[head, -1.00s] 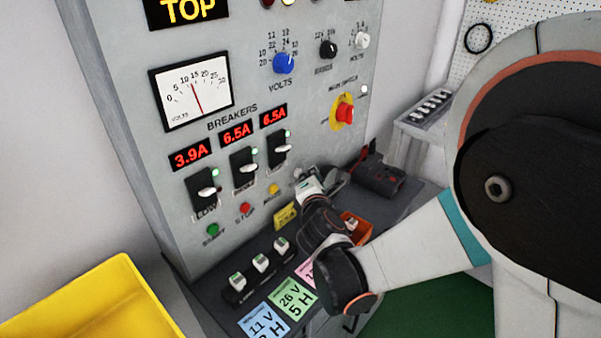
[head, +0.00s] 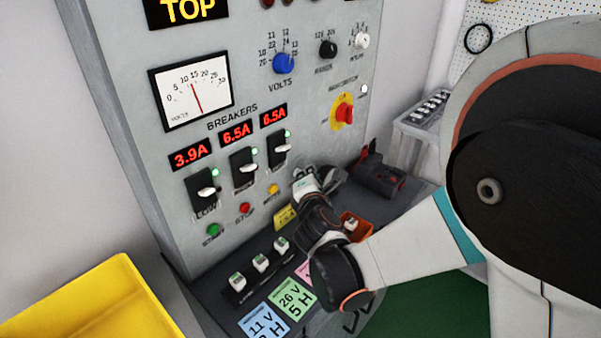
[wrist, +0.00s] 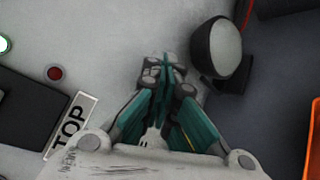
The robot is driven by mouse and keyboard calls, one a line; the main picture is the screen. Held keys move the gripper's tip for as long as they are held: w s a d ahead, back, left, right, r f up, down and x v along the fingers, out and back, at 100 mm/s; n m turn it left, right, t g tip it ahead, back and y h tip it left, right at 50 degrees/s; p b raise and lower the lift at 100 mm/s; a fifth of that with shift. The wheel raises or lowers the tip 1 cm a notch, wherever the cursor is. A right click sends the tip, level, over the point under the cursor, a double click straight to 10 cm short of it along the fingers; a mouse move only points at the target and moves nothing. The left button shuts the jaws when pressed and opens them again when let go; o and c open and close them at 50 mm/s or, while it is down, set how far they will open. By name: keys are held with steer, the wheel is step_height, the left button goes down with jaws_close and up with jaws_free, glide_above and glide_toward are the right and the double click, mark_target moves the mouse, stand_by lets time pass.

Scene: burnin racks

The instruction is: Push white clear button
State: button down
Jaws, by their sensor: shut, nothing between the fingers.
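My gripper (head: 304,182) is at the lower right of the grey panel, with its fingers pointing at the panel face. In the wrist view, its teal fingers (wrist: 166,82) are together with nothing between them, and the tips are close to or at the panel. I cannot tell whether they touch it. I cannot make out the white clear button; my gripper hides the panel right of the yellow button (head: 273,189). A pale round dome with a black collar (wrist: 217,48) stands right of the fingertips in the wrist view.
Red (head: 244,208) and green (head: 213,229) buttons sit to the left. The three breakers (head: 244,172) are above, and a red-yellow main switch (head: 345,113) is at upper right. An orange bin (head: 357,228) and a yellow crate (head: 110,300) are lower down.

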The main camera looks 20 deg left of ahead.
steer(key=shift+d, duration=0.15)
steer(key=shift+s+d, duration=0.3)
steer(key=shift+d, duration=0.35)
steer(key=d, duration=0.1)
steer(key=s+d, duration=0.1)
steer(key=d, duration=0.1)
steer(key=s+d+b, duration=0.1)
steer(key=shift+d, duration=0.3)
stand_by(0.3)
stand_by(0.4)
